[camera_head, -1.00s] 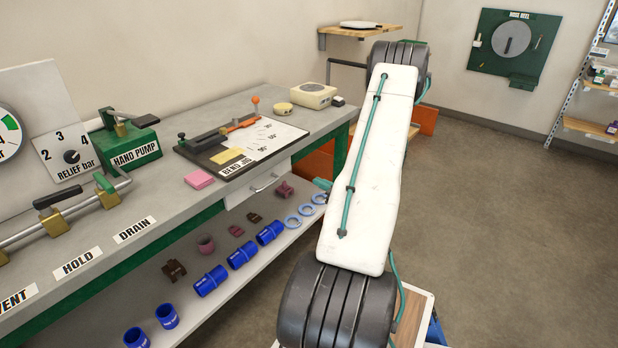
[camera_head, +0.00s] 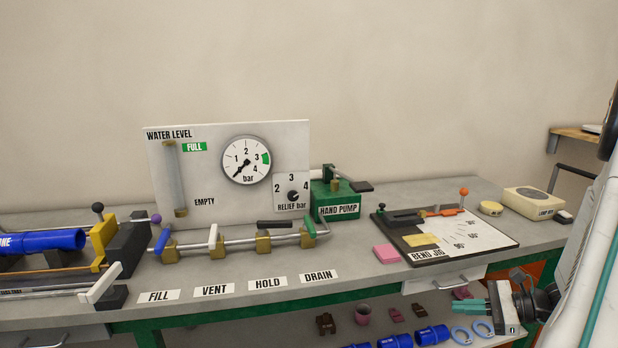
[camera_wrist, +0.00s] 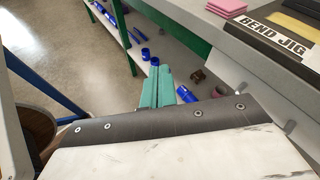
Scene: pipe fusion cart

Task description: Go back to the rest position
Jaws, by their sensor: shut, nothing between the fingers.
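My gripper (camera_head: 466,308) is at the lower right of the head view, in front of the bench's front edge below the bend jig. Its teal fingers point left and are shut with nothing between them. In the wrist view the teal fingers (camera_wrist: 158,85) show in the middle, with blue couplings on the lower shelf behind them. My white arm covers the right edge of the head view and the bottom of the wrist view.
The bench (camera_head: 365,268) carries the gauge panel (camera_head: 217,200), the green hand pump (camera_head: 337,205), the valve manifold (camera_head: 240,243) and the bend jig (camera_head: 480,240). The lower shelf (camera_head: 520,330) holds blue couplings and rings close to my gripper. Floor (camera_wrist: 60,40) shows clear at upper left in the wrist view.

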